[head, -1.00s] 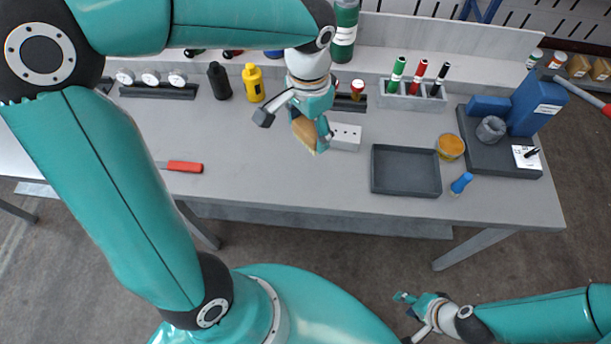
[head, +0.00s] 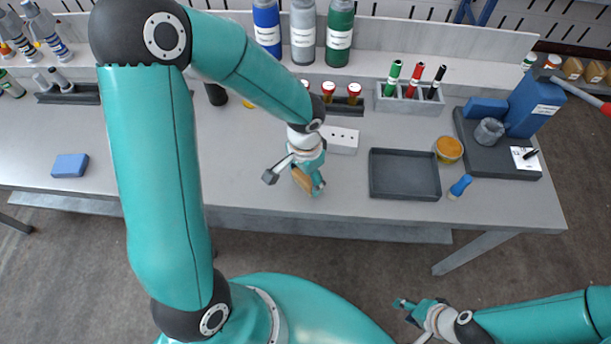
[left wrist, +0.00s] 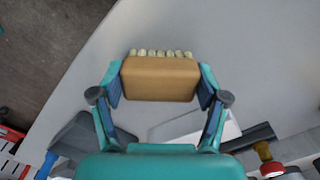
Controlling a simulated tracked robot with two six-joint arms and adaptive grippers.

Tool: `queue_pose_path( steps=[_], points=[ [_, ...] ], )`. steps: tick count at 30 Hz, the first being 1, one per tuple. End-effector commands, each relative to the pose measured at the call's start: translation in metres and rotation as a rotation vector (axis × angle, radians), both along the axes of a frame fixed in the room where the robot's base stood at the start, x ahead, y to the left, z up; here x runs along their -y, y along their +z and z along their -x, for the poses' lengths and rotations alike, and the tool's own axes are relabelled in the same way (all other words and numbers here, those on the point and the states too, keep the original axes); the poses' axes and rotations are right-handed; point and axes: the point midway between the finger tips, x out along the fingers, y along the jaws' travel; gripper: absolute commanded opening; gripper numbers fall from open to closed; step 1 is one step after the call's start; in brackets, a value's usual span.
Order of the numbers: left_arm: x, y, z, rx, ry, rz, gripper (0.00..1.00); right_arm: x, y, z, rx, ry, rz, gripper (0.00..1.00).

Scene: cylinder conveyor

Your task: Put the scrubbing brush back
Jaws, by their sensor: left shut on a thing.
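The scrubbing brush (head: 301,181) has a tan block body, and its pale bristles show along the far edge in the left wrist view (left wrist: 160,78). My left gripper (head: 304,184) is shut on the brush, with one finger on each end of it. The brush is held over the front part of the workbench, left of the dark grey tray (head: 405,194). The tray is empty. My right gripper (head: 405,321) is open and empty, low in front of the bench.
A white block with holes (head: 342,140) stands behind the brush. A yellow-orange tin (head: 448,149) and a blue-handled item (head: 460,187) are right of the tray. A marker holder (head: 410,100) stands behind. A blue block (head: 70,166) lies far left.

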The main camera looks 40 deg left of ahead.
Motion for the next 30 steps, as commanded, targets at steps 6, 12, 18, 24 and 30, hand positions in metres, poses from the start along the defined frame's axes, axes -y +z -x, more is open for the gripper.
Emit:
queue_pose_path(
  steps=[6, 12, 18, 24, 30],
  points=[
    [0.0, -0.001, 0.0, 0.001, 0.0, -0.001, 0.41, 0.0, 0.0, 0.0, 0.0, 0.0, 0.0, 0.4],
    [0.0, -0.003, 0.0, 0.001, 0.0, 0.0, 0.81, 0.0, -0.003, 0.0, 0.0, 0.0, 0.0, 0.4],
    [0.0, -0.003, 0.0, 0.001, 0.0, 0.0, 0.99, 0.0, -0.002, 0.0, 0.0, 0.0, 0.0, 0.4],
    [0.0, -0.003, 0.0, 0.0, 0.001, 0.0, 0.99, 0.0, -0.002, 0.0, 0.0, 0.0, 0.0, 0.4],
    [-0.001, 0.005, -0.001, 0.003, 0.002, -0.001, 0.99, 0.0, 0.002, 0.0, 0.0, 0.0, 0.0, 0.4]
  ],
)
